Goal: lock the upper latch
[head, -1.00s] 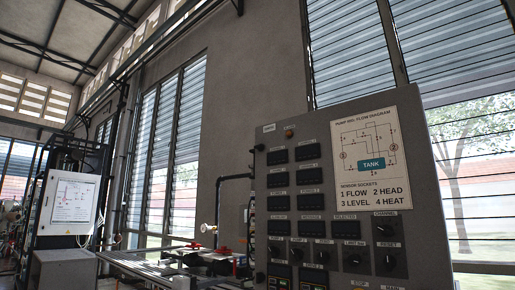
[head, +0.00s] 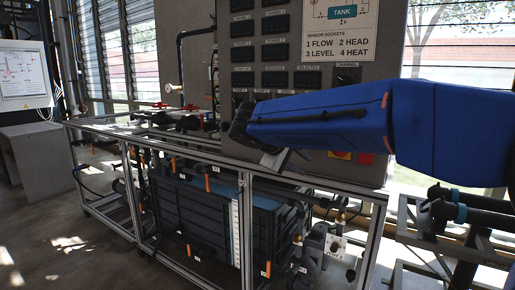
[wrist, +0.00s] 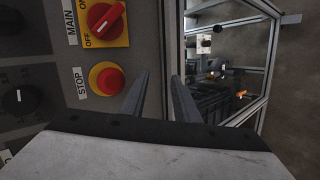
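I cannot make out the upper latch for certain in either view. The grey control cabinet (head: 388,40) stands at the centre right of the head view, with its lower face partly hidden by my blue arm. My gripper (wrist: 159,73) shows in the wrist view with its two dark fingers apart and nothing between them. The fingers lie in front of the cabinet's edge, beside the red stop button (wrist: 108,80) on its yellow ring. The red main switch (wrist: 106,20) on a yellow plate is above that button.
A metal frame (head: 165,142) carries pipes and red valves, with a dark blue tank (head: 215,205) below. Dark pipes (head: 470,215) stand at the right. A white panel (head: 25,75) is at the far left. The floor (head: 60,250) at front left is clear.

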